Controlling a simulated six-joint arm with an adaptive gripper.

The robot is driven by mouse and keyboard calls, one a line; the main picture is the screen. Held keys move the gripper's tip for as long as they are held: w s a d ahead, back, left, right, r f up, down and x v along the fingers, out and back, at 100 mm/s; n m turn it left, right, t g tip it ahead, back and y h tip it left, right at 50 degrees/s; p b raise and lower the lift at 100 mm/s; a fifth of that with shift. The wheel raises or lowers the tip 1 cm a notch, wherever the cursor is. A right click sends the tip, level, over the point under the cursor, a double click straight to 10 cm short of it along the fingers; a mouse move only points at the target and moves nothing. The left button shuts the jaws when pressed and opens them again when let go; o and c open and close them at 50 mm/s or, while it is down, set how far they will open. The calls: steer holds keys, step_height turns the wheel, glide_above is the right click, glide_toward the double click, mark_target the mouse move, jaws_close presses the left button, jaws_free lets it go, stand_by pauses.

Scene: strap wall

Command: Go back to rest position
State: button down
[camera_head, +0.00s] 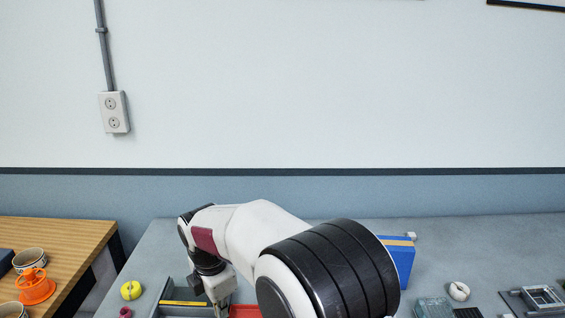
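My gripper (219,288) points down over the grey work table (480,242), at the lower middle of the head view. It is beside a grey tray-like item with a yellow strip (184,303) and close to a red item (246,311). Whether it touches either, I cannot tell. Its fingertips are small and partly cut off by the lower edge, so its opening and anything in it cannot be made out. My white and black arm covers the middle of the table.
A blue box (400,262) stands right of my arm. A small white cup (458,291), a teal clear box (433,307) and a metal frame (543,297) are farther right. A yellow round item (131,290) lies left. A wooden table (65,236) holds an orange item (36,288) and cups.

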steer(key=s+d+r+m+t, duration=0.1)
steer(key=s+d+r+m, duration=0.3)
steer(key=s+d+m, duration=0.4)
steer(key=s+d+r+m+t, duration=0.1)
steer(key=s+d+r+m, duration=0.4)
steer(key=s+d+m, duration=0.4)
steer(key=s+d+r+m+t, duration=0.1)
steer(key=s+d+r+m, duration=0.3)
steer(key=s+d+m, duration=0.5)
steer(key=s+d, duration=0.2)
steer(key=d, duration=0.3)
steer(key=shift+r+t, duration=0.3)
steer(key=shift+t, duration=0.1)
steer(key=shift+d, duration=0.1)
stand_by(1.2)
